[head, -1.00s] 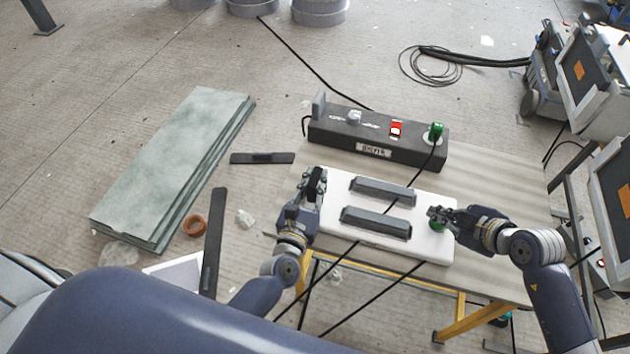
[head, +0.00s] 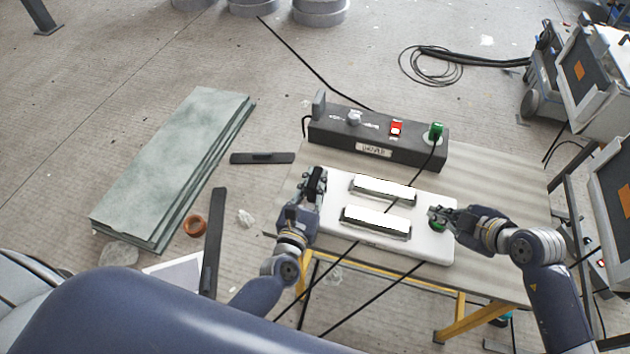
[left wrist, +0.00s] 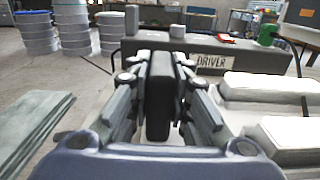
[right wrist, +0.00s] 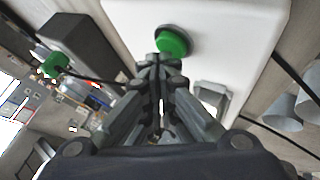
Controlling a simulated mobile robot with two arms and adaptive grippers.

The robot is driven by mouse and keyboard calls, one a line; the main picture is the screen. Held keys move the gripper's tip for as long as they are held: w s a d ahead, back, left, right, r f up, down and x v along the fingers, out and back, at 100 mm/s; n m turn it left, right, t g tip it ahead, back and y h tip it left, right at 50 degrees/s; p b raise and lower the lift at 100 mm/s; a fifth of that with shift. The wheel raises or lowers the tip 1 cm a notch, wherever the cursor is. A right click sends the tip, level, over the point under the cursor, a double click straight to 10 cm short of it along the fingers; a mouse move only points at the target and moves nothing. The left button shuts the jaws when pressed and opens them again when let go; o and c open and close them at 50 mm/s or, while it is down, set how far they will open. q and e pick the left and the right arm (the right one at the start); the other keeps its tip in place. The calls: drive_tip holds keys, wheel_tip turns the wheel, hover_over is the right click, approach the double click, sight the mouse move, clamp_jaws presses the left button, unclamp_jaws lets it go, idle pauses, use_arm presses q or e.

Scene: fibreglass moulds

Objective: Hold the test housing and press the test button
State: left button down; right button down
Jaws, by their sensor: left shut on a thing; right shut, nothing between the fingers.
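My left gripper (head: 316,182) is shut on the dark handle (left wrist: 160,95) at the housing's left end. The green test button (right wrist: 172,41) sits on the housing's right end. My right gripper (right wrist: 158,62) is shut and empty, its fingertips at the button's edge. In the head view the right gripper (head: 438,214) partly covers the button; exact contact is hard to tell.
A dark driver box (head: 330,134) with a red switch (head: 397,128) and a green plug (head: 436,131) stands behind the housing. Black cables cross the housing and the table (head: 500,210). Green-grey sheets (head: 170,160) lie on the floor at left.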

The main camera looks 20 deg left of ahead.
sight(437, 224)
drive_tip(key=shift+r, duration=3.05)
use_arm(q)
drive_tip(key=c, duration=1.4)
unclamp_jaws()
